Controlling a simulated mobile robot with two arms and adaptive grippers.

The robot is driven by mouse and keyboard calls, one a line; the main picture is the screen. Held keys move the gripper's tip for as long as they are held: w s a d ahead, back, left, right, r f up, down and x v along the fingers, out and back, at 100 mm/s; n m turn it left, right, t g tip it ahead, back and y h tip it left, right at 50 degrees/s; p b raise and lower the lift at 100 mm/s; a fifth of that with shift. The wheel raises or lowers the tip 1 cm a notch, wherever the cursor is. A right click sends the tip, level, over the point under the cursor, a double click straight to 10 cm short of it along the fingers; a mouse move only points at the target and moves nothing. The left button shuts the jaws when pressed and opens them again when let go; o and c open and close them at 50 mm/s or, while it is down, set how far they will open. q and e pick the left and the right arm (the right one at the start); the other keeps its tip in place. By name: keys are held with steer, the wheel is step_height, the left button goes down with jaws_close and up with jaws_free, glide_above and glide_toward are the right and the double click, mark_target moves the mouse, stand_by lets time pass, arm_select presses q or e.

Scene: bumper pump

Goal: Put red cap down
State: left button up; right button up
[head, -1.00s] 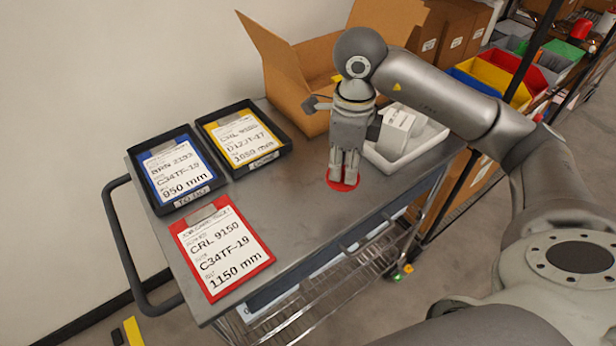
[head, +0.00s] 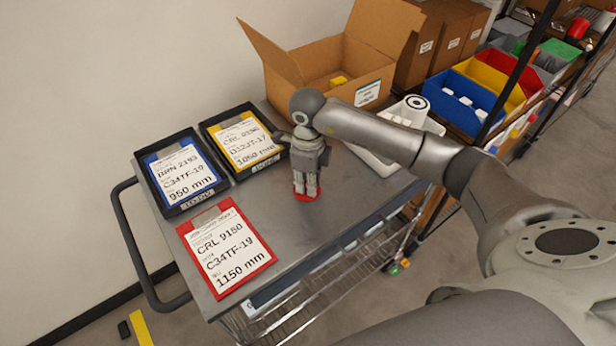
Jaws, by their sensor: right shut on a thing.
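The red cap (head: 298,196) shows as a thin red rim beneath the fingertips of my right gripper (head: 306,190). The gripper points down over the grey cart top (head: 270,212) and is shut on the cap. The fingers hide much of the cap. I cannot tell whether the cap touches the cart top or hangs just above it. My left gripper is not in view.
A red clipboard (head: 226,248) lies left of the gripper. Black trays with a blue clipboard (head: 179,173) and a yellow clipboard (head: 243,139) stand at the back left. An open cardboard box (head: 313,68) and a white tray (head: 367,160) are behind. Bare cart top lies in front.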

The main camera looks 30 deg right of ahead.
steer(key=shift+f, duration=0.2)
steer(key=o, duration=0.7)
steer(key=shift+r, duration=0.1)
steer(key=shift+r, duration=0.25)
steer(key=shift+w+r, duration=0.1)
steer(key=shift+r, duration=0.3)
step_height(320, 180, up, 11)
steer(key=b, duration=0.3)
